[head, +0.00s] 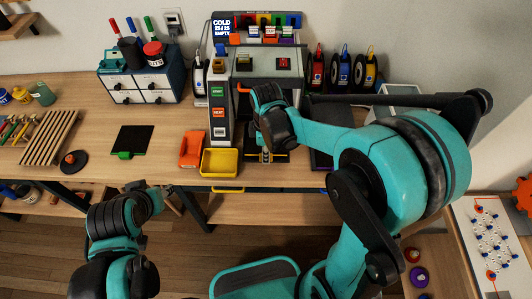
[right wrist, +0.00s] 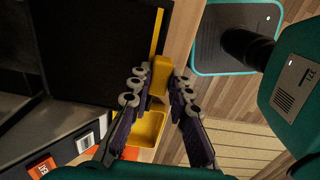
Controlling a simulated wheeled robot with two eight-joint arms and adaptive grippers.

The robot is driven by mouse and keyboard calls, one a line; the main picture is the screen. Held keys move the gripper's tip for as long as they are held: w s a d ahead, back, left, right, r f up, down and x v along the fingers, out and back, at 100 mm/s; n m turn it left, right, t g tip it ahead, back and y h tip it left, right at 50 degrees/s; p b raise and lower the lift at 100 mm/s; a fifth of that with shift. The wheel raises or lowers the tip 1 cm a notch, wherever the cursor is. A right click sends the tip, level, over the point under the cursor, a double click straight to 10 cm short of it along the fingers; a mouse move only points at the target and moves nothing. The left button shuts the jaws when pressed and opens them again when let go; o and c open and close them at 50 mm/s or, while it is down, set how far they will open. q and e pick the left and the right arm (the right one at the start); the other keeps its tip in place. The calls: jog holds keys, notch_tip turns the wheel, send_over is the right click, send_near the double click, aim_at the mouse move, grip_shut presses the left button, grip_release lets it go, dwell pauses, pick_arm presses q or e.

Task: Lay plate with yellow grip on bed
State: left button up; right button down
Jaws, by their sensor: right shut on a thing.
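My right gripper (right wrist: 168,90) is shut on the yellow grip (right wrist: 161,75) of a black plate (right wrist: 95,40). The plate extends to the upper left in the right wrist view, beside the dark grey inside of the printer. In the head view the right gripper (head: 267,153) is at the front of the printer (head: 217,122), mostly behind my wrist, and the plate is largely hidden. The bed is hidden there too, so I cannot tell whether the plate touches it. The printer's screen (head: 222,26) reads COLD, 25/25, EMPTY. My left gripper (head: 160,192) is low at the bench front; its fingers are unclear.
A yellow tray (head: 220,175) and an orange block (head: 191,149) stand just left of the right gripper. A black plate with a green grip (head: 132,138) lies further left. Another dark plate (head: 321,158) lies right of the printer. Spools (head: 340,70) stand behind.

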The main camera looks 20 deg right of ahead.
jog(key=shift+f+b, duration=0.3)
jog(key=shift+f, duration=0.1)
jog(key=c, duration=1.3)
grip_release()
jog(key=shift+c, duration=0.2)
notch_tip(320, 180, up, 12)
